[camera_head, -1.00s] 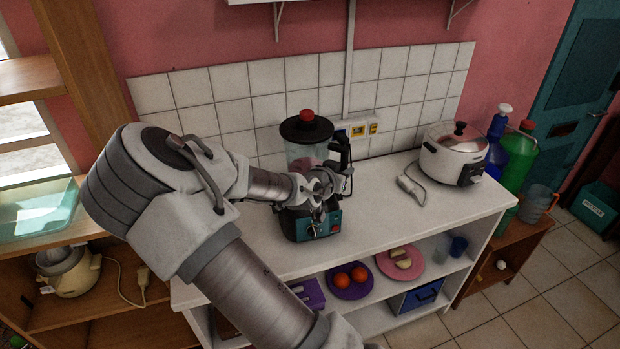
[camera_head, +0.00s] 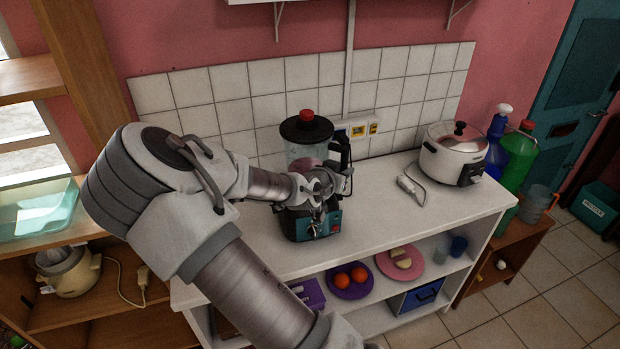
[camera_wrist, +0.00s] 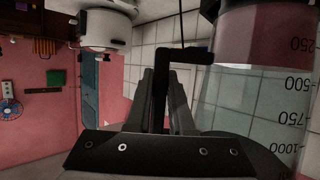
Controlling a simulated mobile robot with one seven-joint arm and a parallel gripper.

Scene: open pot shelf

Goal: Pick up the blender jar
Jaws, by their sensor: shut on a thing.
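My gripper (camera_head: 344,179) is at the handle on the jar's right side. In the wrist view, the jar (camera_wrist: 262,90) with its printed scale fills the right, and my gripper (camera_wrist: 168,100) is shut on the black handle (camera_wrist: 162,75).
A white rice cooker (camera_head: 452,157) stands on the counter's right end, with a plug lying beside it. A tiled wall (camera_head: 400,85) is close behind. Blue and green bottles (camera_head: 522,160) stand past the right end. A shelf below holds plates of food.

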